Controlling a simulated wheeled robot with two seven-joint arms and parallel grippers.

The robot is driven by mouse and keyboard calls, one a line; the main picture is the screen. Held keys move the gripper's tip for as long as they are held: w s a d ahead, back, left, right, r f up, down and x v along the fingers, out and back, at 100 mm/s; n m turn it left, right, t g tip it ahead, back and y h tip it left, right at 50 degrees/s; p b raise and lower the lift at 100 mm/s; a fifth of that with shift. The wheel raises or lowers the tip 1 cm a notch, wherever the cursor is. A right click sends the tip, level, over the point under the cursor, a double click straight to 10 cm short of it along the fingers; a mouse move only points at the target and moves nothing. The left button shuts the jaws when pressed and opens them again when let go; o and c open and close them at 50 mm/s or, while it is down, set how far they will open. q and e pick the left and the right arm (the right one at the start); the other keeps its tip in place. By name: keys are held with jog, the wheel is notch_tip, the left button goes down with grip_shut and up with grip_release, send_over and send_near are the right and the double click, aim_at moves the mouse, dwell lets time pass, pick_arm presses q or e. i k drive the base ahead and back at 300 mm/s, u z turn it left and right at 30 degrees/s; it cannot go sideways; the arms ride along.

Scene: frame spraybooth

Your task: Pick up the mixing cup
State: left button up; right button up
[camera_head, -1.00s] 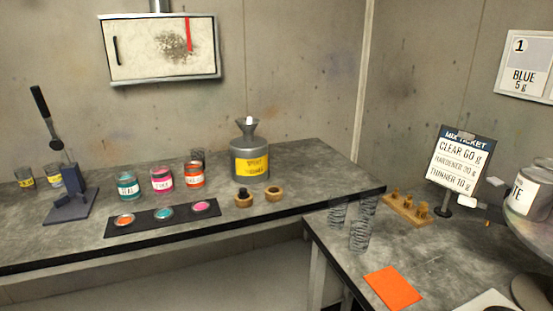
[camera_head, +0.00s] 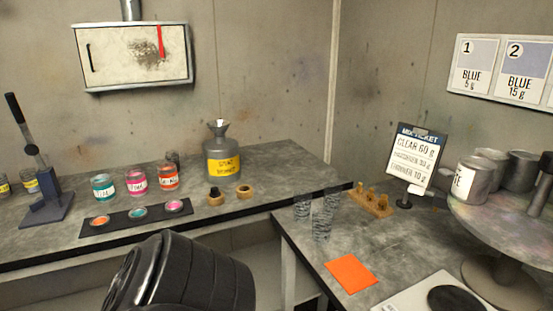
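A small group of clear, marked cups stands upright at the left side of the right-hand bench; these look like mixing cups. One cup (camera_head: 322,224) is in front, with another cup (camera_head: 302,205) behind it to the left and a third cup (camera_head: 332,197) behind it to the right. They overlap in the view, and I cannot tell which is meant. A black link of my arm shows at the bottom, left of the cups and apart from them. Neither gripper shows in the view.
An orange sheet (camera_head: 350,272) lies in front of the cups. A wooden holder (camera_head: 371,203) and the mix ticket sign (camera_head: 416,157) stand behind right. A round turntable (camera_head: 510,220) with cans is at right. Paint jars (camera_head: 136,183) and a solvent can (camera_head: 223,160) stand on the back bench.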

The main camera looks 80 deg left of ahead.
aim_at(171, 157)
jog(key=z, duration=0.05)
jog(key=k, duration=1.35)
jog(key=u, duration=1.6)
